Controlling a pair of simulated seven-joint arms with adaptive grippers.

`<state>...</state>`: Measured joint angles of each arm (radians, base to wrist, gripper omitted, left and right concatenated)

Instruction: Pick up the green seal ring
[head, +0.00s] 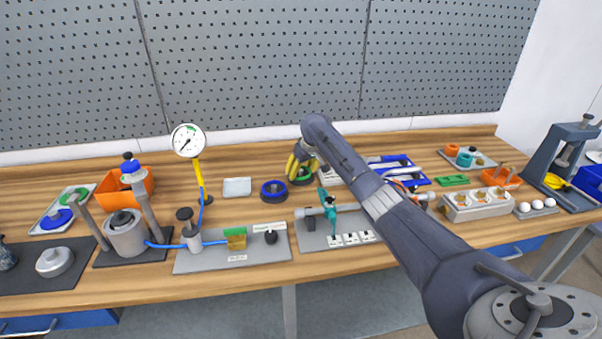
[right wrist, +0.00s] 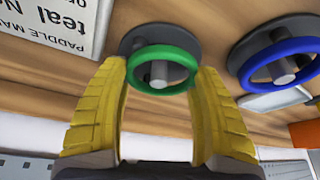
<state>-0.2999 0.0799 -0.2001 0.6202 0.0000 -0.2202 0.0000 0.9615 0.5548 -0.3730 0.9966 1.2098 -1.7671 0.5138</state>
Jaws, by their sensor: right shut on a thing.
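The green seal ring (right wrist: 187,62) is between the yellow fingers of my right gripper (right wrist: 160,70) in the right wrist view. The fingers are shut on its two sides. A grey peg shows through the ring, with a dark round base (right wrist: 135,38) behind it. I cannot tell whether the ring is clear of the peg. In the head view my right gripper (head: 298,170) points down at the green ring (head: 304,180), partly covering it. My left gripper is not in view.
A blue ring (right wrist: 252,75) sits on a similar dark base beside the green one. A printed card (right wrist: 60,22) lies on the other side. In the head view a pale tray (head: 237,187) and a gauge (head: 188,140) stand to the left. A teal-handled fixture (head: 330,215) is close in front.

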